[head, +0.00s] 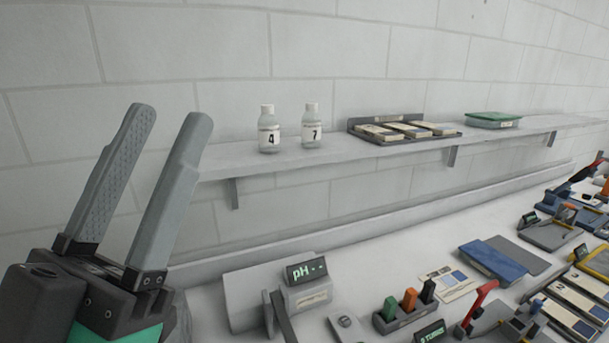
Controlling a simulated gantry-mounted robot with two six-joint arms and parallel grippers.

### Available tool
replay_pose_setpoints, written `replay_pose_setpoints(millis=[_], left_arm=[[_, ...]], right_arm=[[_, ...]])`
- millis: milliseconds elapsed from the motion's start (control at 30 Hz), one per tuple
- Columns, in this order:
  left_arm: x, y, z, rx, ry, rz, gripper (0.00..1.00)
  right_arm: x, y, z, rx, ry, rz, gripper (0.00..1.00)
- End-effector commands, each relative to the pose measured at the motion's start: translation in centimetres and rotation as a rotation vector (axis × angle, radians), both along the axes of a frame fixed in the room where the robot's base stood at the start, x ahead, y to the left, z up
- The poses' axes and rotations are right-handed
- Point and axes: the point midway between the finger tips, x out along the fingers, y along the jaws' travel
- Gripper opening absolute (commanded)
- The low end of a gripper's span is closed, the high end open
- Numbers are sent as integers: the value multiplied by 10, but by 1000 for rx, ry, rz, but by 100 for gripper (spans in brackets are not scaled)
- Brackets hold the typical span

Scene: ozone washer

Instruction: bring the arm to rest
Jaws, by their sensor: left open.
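My left gripper (168,118) rises at the left of the head view, its two grey fingers pointing up and standing apart. It is open and nothing shows between the fingers. It is in front of the wall, to the left of the shelf's near end, and appears clear of the things on the shelf. My right gripper does not show.
A wall shelf (225,162) bears two bottles marked 4 (268,132) and 7 (311,130), a dark tray (357,123) and a green-lidded box (493,118). Below, the bench holds a pH meter (306,284), a coloured-handled rack (391,323), a blue folder (492,261) and tools.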

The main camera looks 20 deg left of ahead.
Motion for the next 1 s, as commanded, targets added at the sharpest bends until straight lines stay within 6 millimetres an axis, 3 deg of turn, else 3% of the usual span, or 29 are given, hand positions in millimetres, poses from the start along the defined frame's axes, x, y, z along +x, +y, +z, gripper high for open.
replay_pose_setpoints(millis=[33, 100, 267, 600, 700, 833, 1000], left_arm=[[10, -1, -9, -78, 64, -93, 50], [8, 0, 39, -99, 54, -114, 50], [8, 0, 106, -96, 54, -109, 50], [8, 1, 273, -95, 53, -105, 50], [8, 1, 311, -95, 53, -105, 50], [8, 1, 337, -95, 53, -105, 50], [8, 1, 340, -95, 53, -105, 50]], right_arm=[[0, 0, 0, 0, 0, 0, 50], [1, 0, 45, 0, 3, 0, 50], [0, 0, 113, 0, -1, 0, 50], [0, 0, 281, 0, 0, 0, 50], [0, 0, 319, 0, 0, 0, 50], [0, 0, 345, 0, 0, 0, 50], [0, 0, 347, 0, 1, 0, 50]])
